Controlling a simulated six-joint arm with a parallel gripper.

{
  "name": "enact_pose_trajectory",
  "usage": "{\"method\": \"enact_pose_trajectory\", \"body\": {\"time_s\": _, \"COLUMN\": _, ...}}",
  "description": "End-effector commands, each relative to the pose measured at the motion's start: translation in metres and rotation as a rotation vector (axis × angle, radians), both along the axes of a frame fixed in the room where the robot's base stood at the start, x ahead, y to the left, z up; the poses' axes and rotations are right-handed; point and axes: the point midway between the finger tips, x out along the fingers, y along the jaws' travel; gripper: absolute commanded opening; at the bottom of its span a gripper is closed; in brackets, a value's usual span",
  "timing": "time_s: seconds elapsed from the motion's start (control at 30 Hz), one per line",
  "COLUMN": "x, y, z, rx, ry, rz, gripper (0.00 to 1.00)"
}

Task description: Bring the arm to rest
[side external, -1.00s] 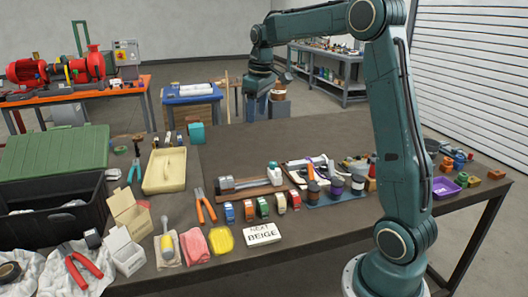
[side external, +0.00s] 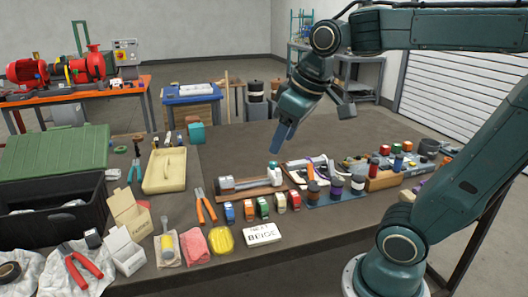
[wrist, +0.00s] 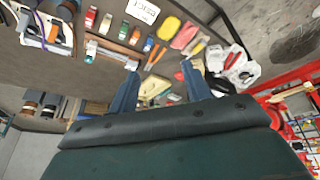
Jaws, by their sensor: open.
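My gripper (side external: 283,138) hangs above the back of the dark workbench (side external: 300,142) in the side view, clear of everything on it. Its two blue fingers point down and slightly left. In the wrist view my gripper (wrist: 158,92) shows its fingers spread apart with nothing held between them. My arm reaches in from the right, with its elbow raised and the forearm bent back toward the bench.
Below stand a wooden tray (side external: 252,193), several small colored blocks, orange-handled pliers (side external: 205,206) and a card reading "NEXT BEIGE" (side external: 262,234). A cream tray (side external: 165,171), green lid (side external: 55,153) and black crate (side external: 50,216) lie left. The bench's back middle is bare.

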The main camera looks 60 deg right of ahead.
Motion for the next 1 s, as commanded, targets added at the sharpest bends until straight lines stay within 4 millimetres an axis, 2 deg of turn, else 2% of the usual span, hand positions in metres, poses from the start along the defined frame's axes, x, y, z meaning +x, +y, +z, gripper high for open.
{"method": "enact_pose_trajectory", "body": {"time_s": 0.2, "x": -0.042, "y": 0.022, "z": -0.018, "rx": 0.025, "ry": -0.057, "rz": 0.009, "gripper": 0.49}}
{"method": "enact_pose_trajectory", "body": {"time_s": 0.4, "x": -0.066, "y": 0.033, "z": -0.034, "rx": 0.046, "ry": -0.091, "rz": 0.011, "gripper": 0.49}}
{"method": "enact_pose_trajectory", "body": {"time_s": 0.6, "x": -0.074, "y": 0.036, "z": -0.040, "rx": 0.054, "ry": -0.101, "rz": 0.011, "gripper": 0.49}}
{"method": "enact_pose_trajectory", "body": {"time_s": 1.0, "x": -0.074, "y": 0.036, "z": -0.040, "rx": 0.054, "ry": -0.100, "rz": 0.011, "gripper": 0.49}}
